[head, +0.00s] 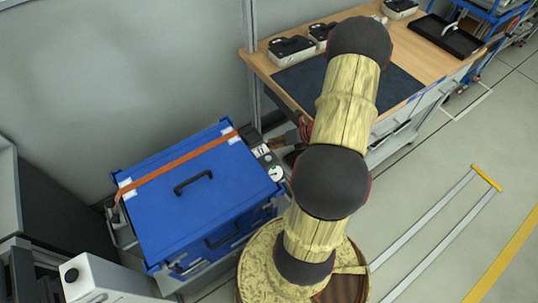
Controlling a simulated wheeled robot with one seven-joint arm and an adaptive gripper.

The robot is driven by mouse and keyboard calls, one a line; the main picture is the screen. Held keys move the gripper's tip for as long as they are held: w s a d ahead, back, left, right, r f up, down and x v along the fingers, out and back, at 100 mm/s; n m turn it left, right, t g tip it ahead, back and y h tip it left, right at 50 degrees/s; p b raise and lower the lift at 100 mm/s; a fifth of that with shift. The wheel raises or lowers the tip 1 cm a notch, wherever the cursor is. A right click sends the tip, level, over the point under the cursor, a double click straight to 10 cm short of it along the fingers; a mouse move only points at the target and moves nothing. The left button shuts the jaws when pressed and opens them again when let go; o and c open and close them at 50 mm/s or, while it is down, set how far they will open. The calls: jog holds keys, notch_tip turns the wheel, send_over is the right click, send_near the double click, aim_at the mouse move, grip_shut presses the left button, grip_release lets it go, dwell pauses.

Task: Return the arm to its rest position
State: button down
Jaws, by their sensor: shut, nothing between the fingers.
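My arm, in pale wood-like links with dark round joints, rises from the bottom middle of the head view to the workbench edge. Its far part folds down behind the upper links and is mostly hidden. What looks to be my gripper (281,142) shows small and partly covered, left of the arm and beside the blue case's upper right corner. It is shut, with nothing seen in it. I cannot tell whether it touches anything.
A blue case (210,190) with an orange strap (180,163) stands close on the left. A wooden workbench (400,60) with a dark mat (397,92) and several grey boxes stands behind the arm. A silver frame with a yellow end (486,178) lies right on open floor.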

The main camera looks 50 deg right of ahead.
jog(key=shift+a+r+p, duration=0.35)
jog(key=shift+r+p, duration=0.25)
jog(key=shift+r, duration=0.3)
jog(key=shift+w+a+f, duration=0.1)
jog(key=s+a+n+g+y, duration=0.2)
jog(key=s+a+n, duration=0.2)
jog(key=a+n, duration=0.3)
jog(key=s+a+r+n+h, duration=0.1)
jog(key=a+r+n, duration=0.7)
jog(key=r+n, duration=0.3)
jog(key=s+a+r+n+h, duration=0.1)
jog(key=a+r+n+h, duration=0.1)
jog(key=a+r+n, duration=0.7)
jog(key=s+a+r+n+g+h, duration=0.1)
jog(key=s+a+r+n, duration=0.1)
jog(key=a+r+n, duration=0.7)
notch_tip(320, 180, up, 8)
jog(key=n, duration=0.5)
jog(key=shift+f+h, duration=0.25)
jog(key=shift+h, duration=0.05)
